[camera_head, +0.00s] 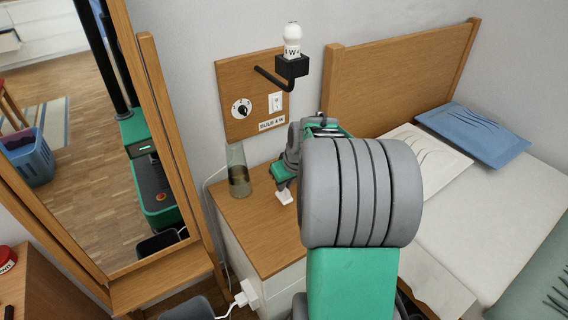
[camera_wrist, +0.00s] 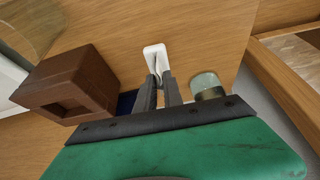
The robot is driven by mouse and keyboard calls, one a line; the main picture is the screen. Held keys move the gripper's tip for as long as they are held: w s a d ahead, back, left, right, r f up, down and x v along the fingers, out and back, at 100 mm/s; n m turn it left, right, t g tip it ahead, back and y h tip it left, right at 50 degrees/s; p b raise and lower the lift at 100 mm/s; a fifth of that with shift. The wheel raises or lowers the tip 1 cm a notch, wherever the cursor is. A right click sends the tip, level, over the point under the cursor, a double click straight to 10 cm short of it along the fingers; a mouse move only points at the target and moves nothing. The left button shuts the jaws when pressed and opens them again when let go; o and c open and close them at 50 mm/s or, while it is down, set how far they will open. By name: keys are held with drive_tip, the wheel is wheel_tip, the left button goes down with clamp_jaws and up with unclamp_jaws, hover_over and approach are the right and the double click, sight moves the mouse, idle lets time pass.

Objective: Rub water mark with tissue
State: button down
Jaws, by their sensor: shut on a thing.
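A white folded tissue (camera_wrist: 155,58) is pinched between the fingertips of my gripper (camera_wrist: 160,82). In the head view, the tissue (camera_head: 285,197) hangs below my gripper (camera_head: 285,183), at or just above the wooden top of the bedside cabinet (camera_head: 259,247). I cannot tell whether it touches the wood. No water mark can be made out on the visible part of the top. My arm hides much of the top's right side in the head view.
A tall glass with dark contents (camera_head: 239,178) stands at the cabinet's back left. In the wrist view, a brown hollow block (camera_wrist: 75,85) is left of my fingers and a small glass jar (camera_wrist: 207,86) is right. A mirror frame (camera_head: 165,150) stands left; a bed (camera_head: 475,205) is right.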

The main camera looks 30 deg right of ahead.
drive_tip(key=shift+r+p, duration=1.8)
drive_tip(key=shift+r, duration=0.85)
